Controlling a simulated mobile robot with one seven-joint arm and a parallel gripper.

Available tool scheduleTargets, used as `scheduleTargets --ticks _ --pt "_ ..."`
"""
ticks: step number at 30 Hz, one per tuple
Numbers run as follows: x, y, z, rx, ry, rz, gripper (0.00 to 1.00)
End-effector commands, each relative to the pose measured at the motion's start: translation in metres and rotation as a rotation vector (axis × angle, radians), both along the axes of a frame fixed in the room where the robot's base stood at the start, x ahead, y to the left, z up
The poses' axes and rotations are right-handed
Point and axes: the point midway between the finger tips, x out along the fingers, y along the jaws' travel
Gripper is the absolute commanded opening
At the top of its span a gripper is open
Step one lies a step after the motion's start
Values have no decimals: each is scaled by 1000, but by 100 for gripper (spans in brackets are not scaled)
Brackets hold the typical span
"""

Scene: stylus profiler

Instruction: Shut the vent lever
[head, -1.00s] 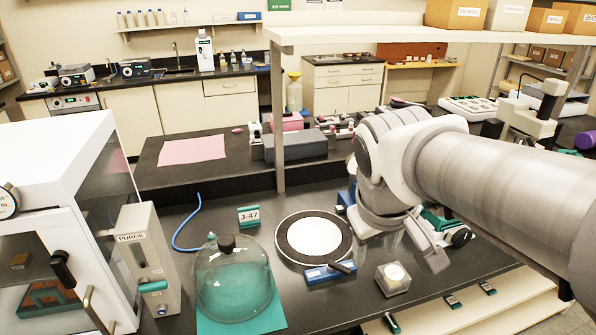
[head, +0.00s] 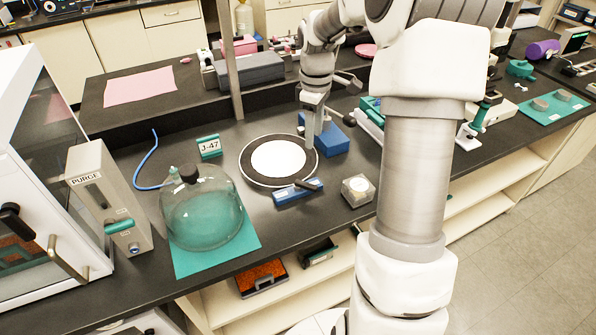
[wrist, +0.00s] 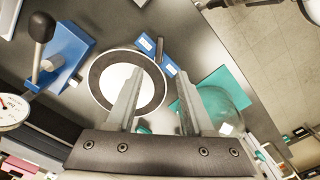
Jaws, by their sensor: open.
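A low blue block with a black lever (head: 297,190) lies at the front rim of the round dark plate (head: 247,170) with a white disc; I take it for the vent lever, but cannot read its label. It also shows in the wrist view (wrist: 155,47), its black bar at an angle to the block. My gripper (head: 314,138) points down at the plate's right rear, beside a larger blue block (head: 336,141). In the wrist view my gripper (wrist: 160,82) is open and empty, with the plate and the lever beyond the fingers. The fingers are apart from the lever.
A glass dome (head: 203,212) stands on a teal mat (head: 247,243), left of the plate. A PURGE box (head: 104,200) with a teal handle stands further left. A ball-topped handle (wrist: 42,27) rises near the blue block.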

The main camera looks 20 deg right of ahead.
Motion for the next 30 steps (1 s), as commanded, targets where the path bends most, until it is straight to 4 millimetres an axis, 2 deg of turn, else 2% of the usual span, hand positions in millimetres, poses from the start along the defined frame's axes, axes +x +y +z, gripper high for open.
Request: scheduleTargets --ticks 5,21,25,30 --pt "1 -1 -15 6 4 5 52" --pt "0 0 -128 5 6 5 52" --pt "0 0 -150 6 5 5 52" --pt "0 -1 -169 4 3 3 52"
